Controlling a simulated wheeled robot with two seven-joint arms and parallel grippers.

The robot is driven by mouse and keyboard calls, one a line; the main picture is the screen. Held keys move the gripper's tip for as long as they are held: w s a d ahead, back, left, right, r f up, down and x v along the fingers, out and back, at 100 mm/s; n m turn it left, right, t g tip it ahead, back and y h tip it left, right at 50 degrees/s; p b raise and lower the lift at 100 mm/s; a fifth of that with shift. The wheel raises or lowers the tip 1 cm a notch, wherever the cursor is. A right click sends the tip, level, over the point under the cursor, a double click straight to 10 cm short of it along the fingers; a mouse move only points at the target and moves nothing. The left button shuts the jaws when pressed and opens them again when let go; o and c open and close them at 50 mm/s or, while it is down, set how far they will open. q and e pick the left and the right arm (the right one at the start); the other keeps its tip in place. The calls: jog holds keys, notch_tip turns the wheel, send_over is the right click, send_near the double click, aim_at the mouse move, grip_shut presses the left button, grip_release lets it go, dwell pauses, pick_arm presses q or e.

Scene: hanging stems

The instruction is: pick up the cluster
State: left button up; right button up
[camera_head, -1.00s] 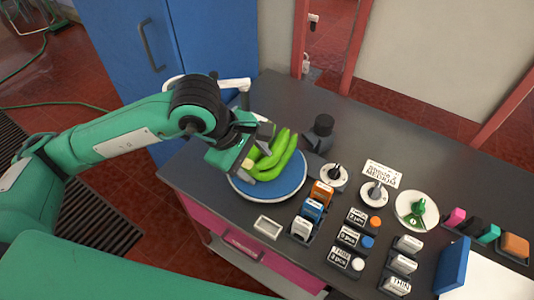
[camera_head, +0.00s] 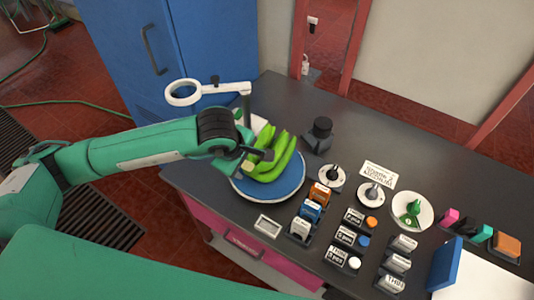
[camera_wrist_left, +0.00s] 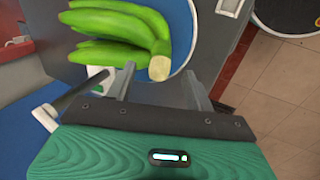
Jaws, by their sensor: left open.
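The cluster (camera_head: 278,160) is a bunch of green bananas lying on a round blue plate (camera_head: 290,187) at the left part of the dark table. In the left wrist view the cluster (camera_wrist_left: 105,27) fills the upper left, with its pale cut stem end pointing at my jaws. My left gripper (camera_head: 257,155) is at the cluster's left side. In the left wrist view its two fingers (camera_wrist_left: 158,88) stand apart, with the stem end just beyond the gap between them. I cannot tell whether they touch it. My right gripper is not in view.
A white ring on an arm and post (camera_head: 184,92) stands behind my left gripper. A black knobbed device (camera_head: 321,130) is right of the plate. Several labelled blocks, dials (camera_head: 331,176) and a white plate with a green item (camera_head: 413,211) fill the right side.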

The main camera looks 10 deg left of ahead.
aim_at(247, 165)
pick_arm(q)
jog(key=p+x, duration=0.2)
jog(key=x, duration=0.1)
jog(key=shift+w+f, duration=0.15)
jog(key=shift+f, duration=0.5)
grip_shut()
jog(key=shift+w+r, duration=0.1)
jog(key=shift+r, duration=0.05)
